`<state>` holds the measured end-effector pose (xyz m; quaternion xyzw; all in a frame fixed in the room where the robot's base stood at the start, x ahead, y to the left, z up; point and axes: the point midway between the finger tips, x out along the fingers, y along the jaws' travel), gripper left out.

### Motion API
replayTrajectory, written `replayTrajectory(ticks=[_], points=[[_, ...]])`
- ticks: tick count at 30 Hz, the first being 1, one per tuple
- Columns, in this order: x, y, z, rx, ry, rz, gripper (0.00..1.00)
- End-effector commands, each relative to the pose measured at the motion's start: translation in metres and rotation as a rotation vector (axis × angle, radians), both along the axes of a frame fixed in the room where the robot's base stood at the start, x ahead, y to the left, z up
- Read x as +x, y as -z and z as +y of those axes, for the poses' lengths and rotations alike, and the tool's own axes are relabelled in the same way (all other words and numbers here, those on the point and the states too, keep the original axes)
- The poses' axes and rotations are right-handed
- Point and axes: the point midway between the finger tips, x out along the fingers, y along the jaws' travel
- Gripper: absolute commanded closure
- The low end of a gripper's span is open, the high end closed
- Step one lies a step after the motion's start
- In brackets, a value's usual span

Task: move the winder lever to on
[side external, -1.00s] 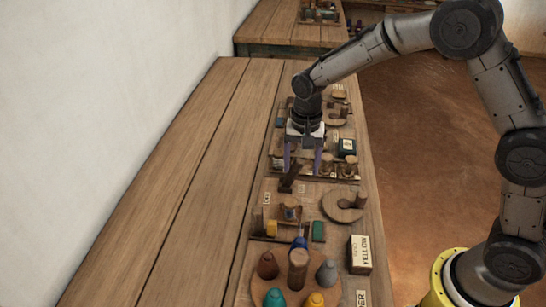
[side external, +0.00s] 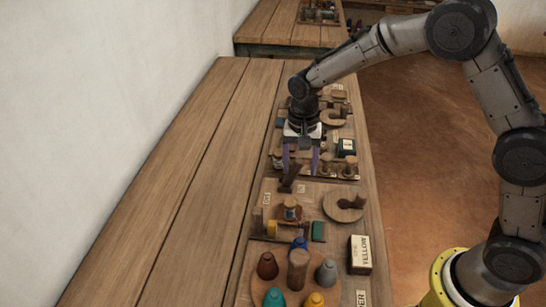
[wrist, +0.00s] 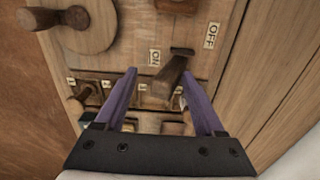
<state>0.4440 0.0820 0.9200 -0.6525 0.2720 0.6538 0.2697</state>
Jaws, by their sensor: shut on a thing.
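The winder lever is a dark wooden bar that shows in the side view (side external: 290,179) and in the wrist view (wrist: 168,78). It stands up from a wooden board between an ON label (wrist: 155,58) and an OFF label (wrist: 211,36). My gripper (side external: 301,171) reaches down over the lever.
A round wooden crank disc (side external: 344,206) sits beside the lever. Wooden pegs and blocks crowd the board behind and in front. The left of the table (side external: 185,190) is clear.

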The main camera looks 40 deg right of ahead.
Motion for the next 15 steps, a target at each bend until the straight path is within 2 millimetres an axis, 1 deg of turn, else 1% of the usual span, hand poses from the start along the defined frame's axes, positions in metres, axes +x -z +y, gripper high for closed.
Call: replayTrajectory(ticks=[1, 4, 15], points=[[-0.004, 0.002, -0.001, -0.003, -0.001, 0.014, 0.38], [-0.003, -0.004, 0.000, -0.002, -0.001, 0.012, 0.38], [0.000, -0.037, 0.001, 0.001, -0.001, -0.001, 0.38]])
